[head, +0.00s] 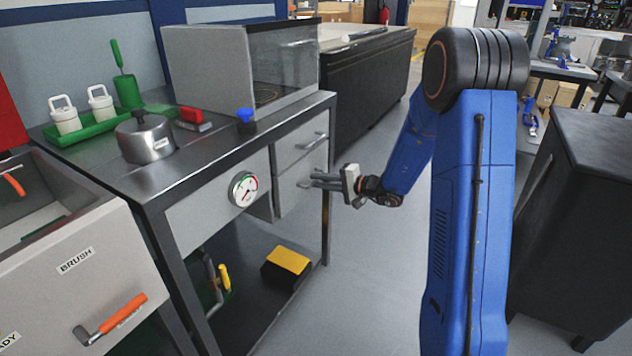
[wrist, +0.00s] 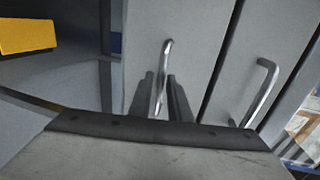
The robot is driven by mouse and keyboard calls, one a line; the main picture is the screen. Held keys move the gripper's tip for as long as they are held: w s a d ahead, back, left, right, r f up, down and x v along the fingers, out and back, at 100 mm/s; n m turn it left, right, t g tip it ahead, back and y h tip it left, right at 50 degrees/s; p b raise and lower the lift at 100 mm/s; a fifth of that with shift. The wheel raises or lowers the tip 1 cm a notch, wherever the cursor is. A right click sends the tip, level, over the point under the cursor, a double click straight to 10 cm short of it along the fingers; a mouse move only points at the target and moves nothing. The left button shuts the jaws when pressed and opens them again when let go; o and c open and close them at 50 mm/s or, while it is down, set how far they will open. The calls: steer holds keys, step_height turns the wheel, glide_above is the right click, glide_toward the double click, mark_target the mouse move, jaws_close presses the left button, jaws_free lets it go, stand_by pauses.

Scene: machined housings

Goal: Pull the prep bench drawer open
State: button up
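The prep bench (head: 190,165) stands left of centre in the head view, with two grey drawer fronts at its far right end. The upper drawer's handle (head: 312,141) is clear of my gripper; it also shows at right in the wrist view (wrist: 262,92). My gripper (head: 312,182) is at the lower drawer. In the wrist view the lower bar handle (wrist: 163,75) runs between my two dark fingers (wrist: 161,85), with a narrow gap seemingly left on each side. The fingers look open around it. Both drawer fronts look closed. The fingertips partly hide the lower handle in the head view.
A pressure gauge (head: 243,189) is on the bench front, left of the drawers. A yellow-topped box (head: 287,262) lies on the lower shelf. A pot (head: 145,138) and green tray (head: 85,132) stand on top. The floor (head: 375,270) before the drawers is clear.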

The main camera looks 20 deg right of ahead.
steer(key=shift+x, duration=0.8)
jaws_close()
